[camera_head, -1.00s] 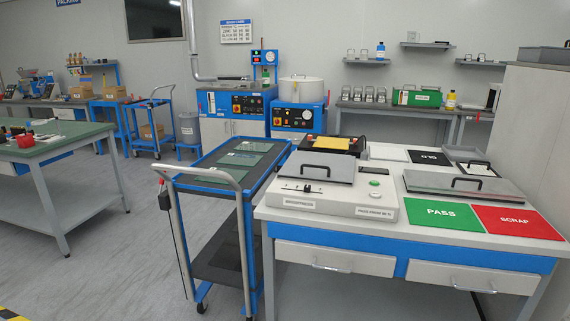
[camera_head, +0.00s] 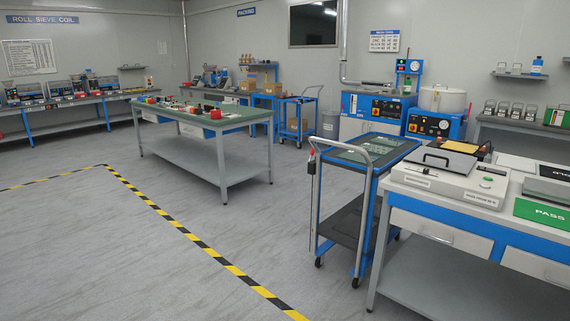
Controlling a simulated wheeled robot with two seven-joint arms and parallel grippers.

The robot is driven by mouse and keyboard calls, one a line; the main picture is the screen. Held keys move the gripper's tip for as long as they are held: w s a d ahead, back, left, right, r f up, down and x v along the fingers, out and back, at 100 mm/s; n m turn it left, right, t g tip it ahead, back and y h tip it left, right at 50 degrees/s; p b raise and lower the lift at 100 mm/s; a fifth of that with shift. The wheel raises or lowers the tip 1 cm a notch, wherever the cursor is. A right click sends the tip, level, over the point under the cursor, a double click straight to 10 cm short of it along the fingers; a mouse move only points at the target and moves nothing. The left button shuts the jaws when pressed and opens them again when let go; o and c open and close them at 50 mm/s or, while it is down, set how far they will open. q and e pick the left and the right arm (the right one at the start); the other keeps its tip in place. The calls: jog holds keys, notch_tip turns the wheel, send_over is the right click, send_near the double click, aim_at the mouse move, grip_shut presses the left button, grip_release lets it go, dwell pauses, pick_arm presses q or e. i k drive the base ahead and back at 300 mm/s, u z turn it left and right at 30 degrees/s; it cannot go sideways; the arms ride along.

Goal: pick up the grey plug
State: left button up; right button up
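I cannot make out a grey plug in this view. Several small red, black and white items (camera_head: 213,113) lie on the green-topped table (camera_head: 238,118) in the middle of the room, too small to tell apart. More small items stand on the long bench at the far left. Neither of my grippers is in view.
A blue trolley (camera_head: 389,153) stands right of centre, beside a white workbench (camera_head: 437,238) with a grey-lidded device (camera_head: 452,178) and a green PASS mat (camera_head: 545,213). Yellow-black tape (camera_head: 203,246) crosses the grey floor. The floor at front left is clear.

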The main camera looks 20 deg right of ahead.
aim_at(487, 159)
jog(key=u, duration=0.1)
jog(key=i, duration=2.3)
jog(key=z, duration=0.55)
jog(key=i, duration=1.5)
jog(key=z, duration=2)
jog(key=i, duration=0.85)
jog(key=z, duration=0.65)
